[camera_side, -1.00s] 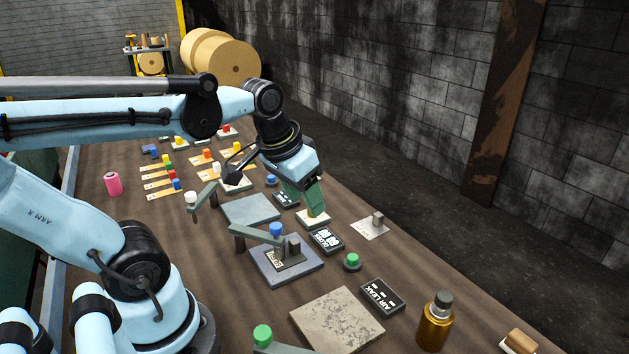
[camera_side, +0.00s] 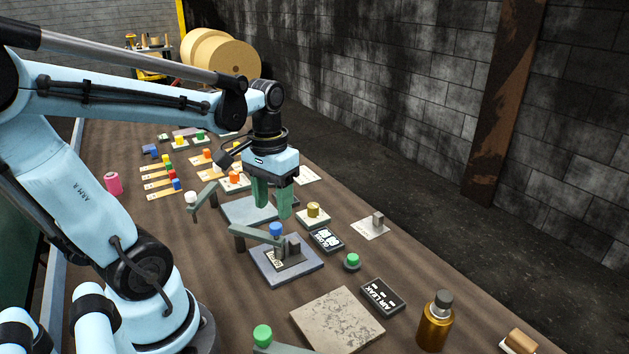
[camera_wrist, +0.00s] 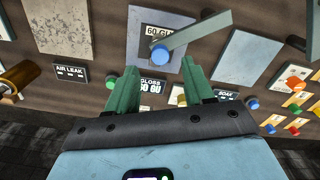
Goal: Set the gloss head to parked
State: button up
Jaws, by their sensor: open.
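The gloss head appears to be the grey lever arm (camera_side: 258,235) with a blue knob (camera_side: 276,229), on a square blue-grey plate (camera_side: 285,266). My gripper (camera_side: 273,211) is open and empty, fingers pointing down, above and behind the knob in the side view. In the wrist view my gripper (camera_wrist: 160,76) has one finger on each side below the knob.
A yellow-topped knob (camera_side: 313,210) on a cream base stands just right of the fingers, beside the gloss sign (camera_side: 326,239). A green button (camera_side: 352,261), an air leak sign (camera_side: 382,297), a stone slab (camera_side: 337,320) and an amber bottle (camera_side: 435,321) lie nearer the front.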

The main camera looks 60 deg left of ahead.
aim_at(275, 226)
jog(key=shift+f, duration=2.4)
grip_shut()
